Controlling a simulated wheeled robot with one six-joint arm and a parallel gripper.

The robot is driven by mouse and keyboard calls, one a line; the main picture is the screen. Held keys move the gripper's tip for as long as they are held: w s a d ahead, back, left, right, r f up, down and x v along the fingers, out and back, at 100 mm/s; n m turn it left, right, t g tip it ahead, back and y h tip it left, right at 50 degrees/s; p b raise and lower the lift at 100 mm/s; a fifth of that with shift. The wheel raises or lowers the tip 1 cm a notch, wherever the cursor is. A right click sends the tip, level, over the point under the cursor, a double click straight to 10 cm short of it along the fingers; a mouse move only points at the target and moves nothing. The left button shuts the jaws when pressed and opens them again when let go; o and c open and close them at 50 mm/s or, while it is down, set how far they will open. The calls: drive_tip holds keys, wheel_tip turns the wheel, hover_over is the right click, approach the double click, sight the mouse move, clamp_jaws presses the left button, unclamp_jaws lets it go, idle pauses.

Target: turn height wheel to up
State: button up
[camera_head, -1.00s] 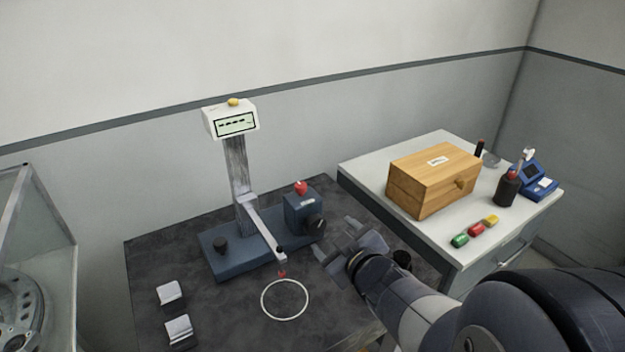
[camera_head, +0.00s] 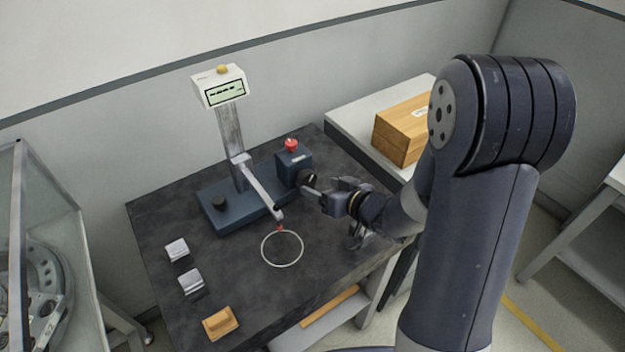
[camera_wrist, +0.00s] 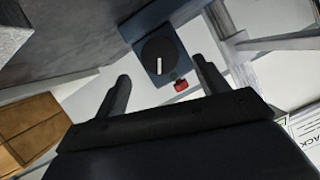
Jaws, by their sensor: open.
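The dark blue measuring stand (camera_head: 240,208) stands on the black table. Its blue box (camera_head: 292,160) has a red button (camera_head: 291,145) on top and a black wheel (camera_head: 308,178) on its side. In the wrist view the black wheel (camera_wrist: 162,55) shows a white mark pointing toward the picture bottom, on the side of the red button (camera_wrist: 181,85). My gripper (camera_head: 312,193) is open and close to the wheel. In the wrist view my gripper (camera_wrist: 163,85) has its two fingers apart, with the wheel beyond and between them; contact is not visible. Another black knob (camera_head: 218,202) sits on the base.
A thin arm (camera_head: 262,190) reaches forward from the column, close to my gripper. A white ring (camera_head: 282,249), two metal blocks (camera_head: 190,281) and a wooden block (camera_head: 220,323) lie on the table. A wooden box (camera_head: 402,130) stands on the side table. A glass case (camera_head: 45,240) is at left.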

sight(309, 181)
drive_tip(key=x, duration=0.6)
drive_tip(key=shift+s, duration=0.1)
drive_tip(key=c, duration=1)
drive_tip(key=shift+o, duration=0.2)
